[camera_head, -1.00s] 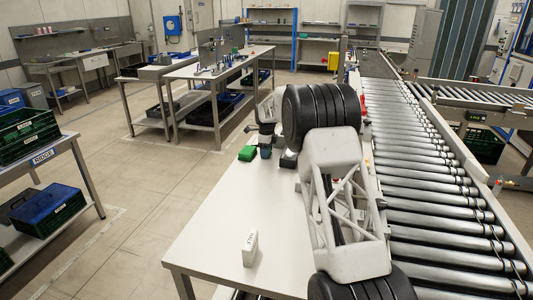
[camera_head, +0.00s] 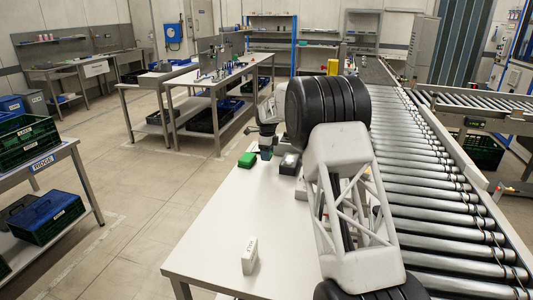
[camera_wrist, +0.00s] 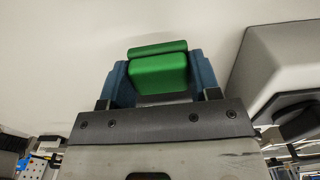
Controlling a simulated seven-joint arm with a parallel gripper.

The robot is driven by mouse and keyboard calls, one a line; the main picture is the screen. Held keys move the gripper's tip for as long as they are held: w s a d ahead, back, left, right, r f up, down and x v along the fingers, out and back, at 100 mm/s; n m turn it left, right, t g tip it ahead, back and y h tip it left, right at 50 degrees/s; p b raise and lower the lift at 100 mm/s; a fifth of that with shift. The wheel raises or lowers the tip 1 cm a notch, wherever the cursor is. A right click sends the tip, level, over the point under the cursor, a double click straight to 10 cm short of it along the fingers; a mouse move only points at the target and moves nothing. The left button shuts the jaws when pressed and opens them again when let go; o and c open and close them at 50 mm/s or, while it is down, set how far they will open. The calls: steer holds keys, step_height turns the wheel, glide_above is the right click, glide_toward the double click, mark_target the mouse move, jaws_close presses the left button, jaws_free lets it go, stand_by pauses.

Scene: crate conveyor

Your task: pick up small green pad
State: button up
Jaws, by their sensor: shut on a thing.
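The small green pad (camera_wrist: 158,72) shows in the wrist view between the two blue fingers of my gripper (camera_wrist: 160,82). My gripper is shut on it, with a finger at each side, and its far end shows beyond the fingertips. In the head view my gripper (camera_head: 266,154) is low over the far left part of the white table, partly hidden by my own arm. A green block (camera_head: 247,160) shows just left of the fingers there; I cannot tell whether it is the held pad or another piece.
A grey-and-black box (camera_head: 290,163) stands close to the right of my gripper. A small white box (camera_head: 250,255) stands near the front of the white table (camera_head: 215,235). The roller conveyor (camera_head: 430,200) runs along the right. The table's middle is clear.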

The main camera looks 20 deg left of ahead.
steer(key=shift+s+d+r, duration=0.2)
steer(key=shift+s+d, duration=0.75)
steer(key=shift+s, duration=1.05)
steer(key=shift+s+d+r, duration=0.25)
steer(key=shift+s+d, duration=0.7)
steer(key=shift+s, duration=1.05)
steer(key=shift+s+d+r, duration=0.2)
steer(key=shift+s+d, duration=0.75)
steer(key=shift+s, duration=1.05)
steer(key=o, duration=0.4)
steer(key=shift+c, duration=1.4)
steer(key=shift+w+d+r, duration=0.15)
steer(key=shift+w+d, duration=0.05)
steer(key=shift+d, duration=0.4)
steer(key=w+d+r, duration=0.1)
steer(key=d+r, duration=0.1)
steer(key=d, duration=0.4)
steer(key=w+d+r, duration=0.1)
steer(key=d, duration=0.4)
steer(key=w+d+r, duration=0.2)
steer(key=d, duration=0.4)
steer(key=shift+d+r, duration=0.3)
steer(key=shift+r, duration=0.05)
steer(key=d+r, duration=0.2)
steer(key=d, duration=0.6)
steer(key=d+r, duration=0.3)
steer(key=d, duration=0.5)
steer(key=shift+w, duration=0.1)
